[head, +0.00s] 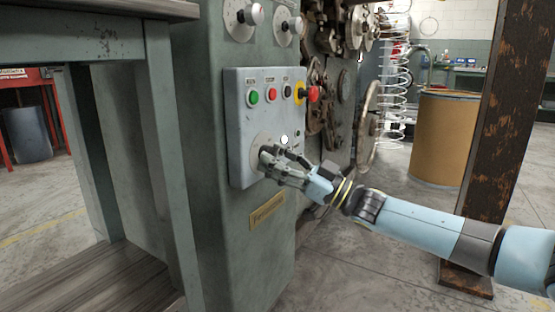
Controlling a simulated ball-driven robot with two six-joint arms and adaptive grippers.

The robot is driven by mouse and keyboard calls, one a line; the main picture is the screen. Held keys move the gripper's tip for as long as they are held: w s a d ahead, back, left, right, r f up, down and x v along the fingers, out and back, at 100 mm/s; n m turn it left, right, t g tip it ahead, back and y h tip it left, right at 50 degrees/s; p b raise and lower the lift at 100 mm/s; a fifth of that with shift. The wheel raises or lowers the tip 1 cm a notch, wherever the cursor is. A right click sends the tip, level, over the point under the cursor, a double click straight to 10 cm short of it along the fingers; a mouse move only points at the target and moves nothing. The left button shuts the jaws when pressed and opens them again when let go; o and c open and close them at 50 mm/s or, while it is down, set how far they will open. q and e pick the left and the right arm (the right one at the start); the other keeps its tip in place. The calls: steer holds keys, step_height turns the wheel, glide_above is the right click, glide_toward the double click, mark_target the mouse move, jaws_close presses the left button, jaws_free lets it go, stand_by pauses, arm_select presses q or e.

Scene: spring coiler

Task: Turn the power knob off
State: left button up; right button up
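The grey control panel (240,120) is on the side of the green machine. Low on it is a round pale dial plate (257,141), with a small white round part (284,139) to its right. My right gripper (268,157) is at this plate, its fingers pointing left at the panel. The fingers cover the plate's middle, so a knob there is mostly hidden. I cannot tell whether the fingers touch or grip it, nor which way it is turned. My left gripper is not in view.
Above the plate are a green button (254,97), a red button (272,95), a black switch (287,90) and a red emergency stop (313,93). Two more knobs (253,14) (295,25) sit higher. A rusty post (510,110) and a drum (443,140) stand right; a bench (90,40) is left.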

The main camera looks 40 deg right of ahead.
steer(key=c, duration=0.8)
steer(key=shift+n, duration=0.5)
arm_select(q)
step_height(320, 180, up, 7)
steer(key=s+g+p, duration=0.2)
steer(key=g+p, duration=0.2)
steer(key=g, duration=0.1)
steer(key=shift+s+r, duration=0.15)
arm_select(e)
steer(key=shift+d+r+n+g, duration=0.1)
steer(key=shift+n+g, duration=1.15)
steer(key=shift+n, duration=1.95)
steer(key=shift+r+n+g, duration=0.15)
steer(key=shift+n+g, duration=1.15)
steer(key=shift+n, duration=1.9)
steer(key=shift+d+r+n+g, duration=0.1)
steer(key=shift+n+g, duration=1.15)
steer(key=shift+n, duration=1.95)
